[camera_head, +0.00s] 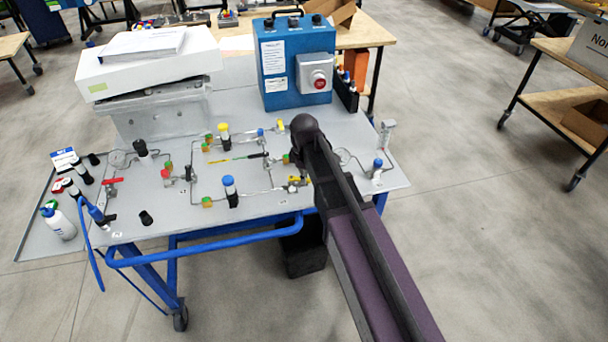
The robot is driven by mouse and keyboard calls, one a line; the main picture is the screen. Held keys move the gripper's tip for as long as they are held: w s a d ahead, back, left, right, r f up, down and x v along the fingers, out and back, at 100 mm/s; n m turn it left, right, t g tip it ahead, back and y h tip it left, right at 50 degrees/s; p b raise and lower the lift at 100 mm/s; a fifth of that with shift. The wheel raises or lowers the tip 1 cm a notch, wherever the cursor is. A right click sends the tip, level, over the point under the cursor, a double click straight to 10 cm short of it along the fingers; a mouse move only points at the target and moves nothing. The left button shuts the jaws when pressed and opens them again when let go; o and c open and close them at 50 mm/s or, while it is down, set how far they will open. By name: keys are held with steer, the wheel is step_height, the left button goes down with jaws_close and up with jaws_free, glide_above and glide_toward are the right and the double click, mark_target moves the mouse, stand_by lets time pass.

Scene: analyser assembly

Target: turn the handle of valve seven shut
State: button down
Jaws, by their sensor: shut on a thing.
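My arm reaches in from the lower right over the grey panel table, and its dark wrist hides most of my gripper (297,168). The gripper is low over the right part of the tubing, shut on what appears to be a valve handle. A yellow valve handle (293,181) shows right beside it; the contact is hidden. Other valve handles are a blue one (260,132), a yellow one (280,124) farther back, and a red one (113,181) at the left. The valve numbers are too small to read, so I cannot tell which is valve seven.
A blue box with a red knob (296,62) stands behind the tubing. A white case (150,62) stands at the back left. Upright blue-topped (230,190) and yellow-topped (223,134) parts rise from the panel. A white bottle (58,222) stands at the left.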

steer(key=m, duration=0.1)
steer(key=s+m, duration=0.1)
steer(key=m, duration=0.1)
steer(key=shift+s+a+m, duration=0.15)
steer(key=shift+s+m, duration=0.05)
steer(key=shift+m, duration=0.1)
steer(key=m, duration=0.2)
steer(key=shift+s+a+m, duration=0.3)
steer(key=shift+s, duration=0.1)
steer(key=m, duration=0.2)
steer(key=a+m, duration=0.1)
steer(key=shift+s+m, duration=0.3)
steer(key=shift+s, duration=0.05)
steer(key=shift+s+a+m, duration=0.15)
steer(key=shift+a+m, duration=0.1)
steer(key=shift+m, duration=0.5)
steer(key=shift+s+a+m, duration=0.1)
steer(key=shift+a+m, duration=0.1)
steer(key=shift+m, duration=0.55)
steer(key=c, duration=0.6)
jaws_free()
steer(key=shift+w+d+n, duration=0.1)
steer(key=shift+w+n, duration=0.05)
steer(key=shift+n, duration=0.25)
